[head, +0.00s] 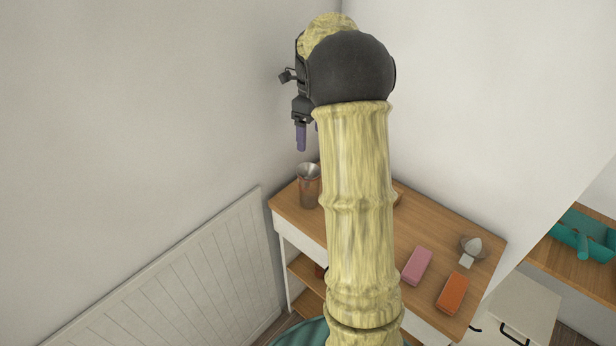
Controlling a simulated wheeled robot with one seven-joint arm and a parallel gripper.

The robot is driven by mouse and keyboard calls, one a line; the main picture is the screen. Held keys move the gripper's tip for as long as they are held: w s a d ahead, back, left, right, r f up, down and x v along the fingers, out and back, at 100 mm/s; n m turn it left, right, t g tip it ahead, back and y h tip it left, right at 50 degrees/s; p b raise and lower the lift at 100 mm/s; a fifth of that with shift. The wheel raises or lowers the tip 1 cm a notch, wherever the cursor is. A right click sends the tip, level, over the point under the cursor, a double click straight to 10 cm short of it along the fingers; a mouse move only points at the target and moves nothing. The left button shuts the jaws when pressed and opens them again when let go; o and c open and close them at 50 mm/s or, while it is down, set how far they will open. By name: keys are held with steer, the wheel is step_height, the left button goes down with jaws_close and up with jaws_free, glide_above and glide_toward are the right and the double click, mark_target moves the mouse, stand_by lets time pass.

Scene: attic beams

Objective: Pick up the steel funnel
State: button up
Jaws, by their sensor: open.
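A grey metal piece with a wide, bright hollow top, which looks like the steel funnel (309,171), stands at the left back corner of the wooden table (443,228). Its lower part is a darker cylinder, and I cannot tell whether that is the funnel itself or a vessel under it. My gripper (308,140) is above it, pointing down, with purple fingertips. It is open and apart from the metal piece. My arm hides part of the gripper and the middle of the table.
A pink block (416,265), an orange block (452,293) and a small bowl with a white item (473,246) are on the table's right part. Walls stand close behind and left. A teal item (583,236) lies on a shelf at right.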

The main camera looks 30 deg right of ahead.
mark_target(308, 179)
steer(key=f, duration=0.7)
steer(key=f+p, duration=0.1)
steer(key=f, duration=0.2)
steer(key=shift+s+a+f, duration=0.15)
steer(key=shift+a+f, duration=0.1)
steer(key=shift+f, duration=0.1)
steer(key=f, duration=0.1)
steer(key=f+p, duration=0.1)
steer(key=f, duration=0.3)
steer(key=shift+a+f+p, duration=0.1)
steer(key=shift+a+p, duration=0.25)
steer(key=shift+p, duration=0.05)
steer(key=shift+s, duration=0.1)
steer(key=shift+c, duration=0.5)
steer(key=c, duration=0.8)
